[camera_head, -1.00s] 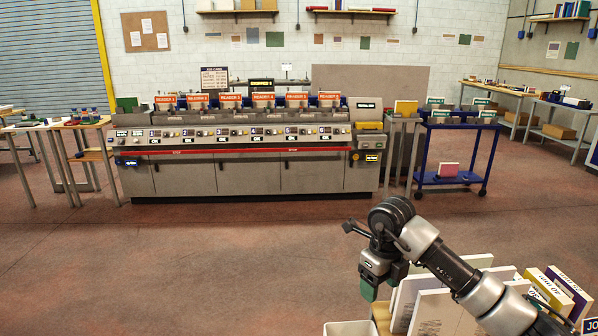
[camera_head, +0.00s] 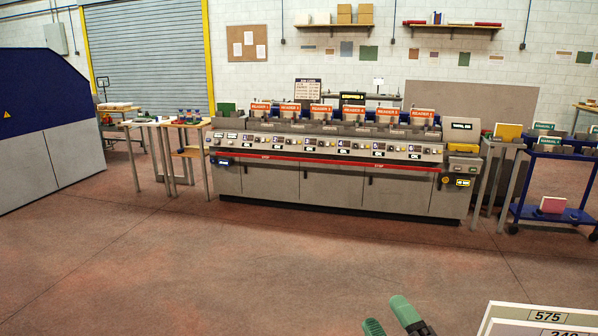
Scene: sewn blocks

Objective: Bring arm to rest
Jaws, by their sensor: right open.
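My right gripper (camera_head: 389,318) shows at the bottom edge, right of centre. Only its two green fingertips and a bit of grey finger are in view. The fingertips are apart, with only floor visible between them. The rest of the right arm is below the frame. My left gripper is not in view.
White boards marked with numbers (camera_head: 549,317) stand at the bottom right, near the right gripper. A long grey machine (camera_head: 330,190) with orange reader signs stands ahead. A blue cart (camera_head: 556,175) is at right, and a large blue and grey machine (camera_head: 40,130) at left. The floor (camera_head: 230,270) between is clear.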

